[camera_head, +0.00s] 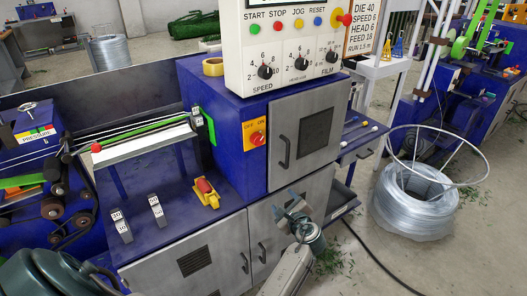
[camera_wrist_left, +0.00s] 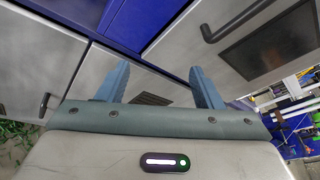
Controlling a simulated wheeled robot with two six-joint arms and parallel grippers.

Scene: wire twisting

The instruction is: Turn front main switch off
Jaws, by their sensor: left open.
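The front main switch (camera_head: 256,138) is a red knob on an orange plate marked OFF and ON, on the front of the blue machine cabinet. Its exact setting is too small to tell. My left gripper (camera_head: 291,203) is below and to the right of the switch in the head view, in front of the lower cabinet doors and apart from the knob. Its two fingers also show in the left wrist view (camera_wrist_left: 161,82), spread wide with nothing between them. The switch does not show in the wrist view. My right gripper is not in view.
A white control panel (camera_head: 290,45) with several knobs and buttons stands above the switch. A grey door with a handle (camera_head: 307,125) is to the right of it. A yellow and red pedal-like switch (camera_head: 206,193) sits on the blue ledge. A wire coil (camera_head: 415,195) stands on the right floor.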

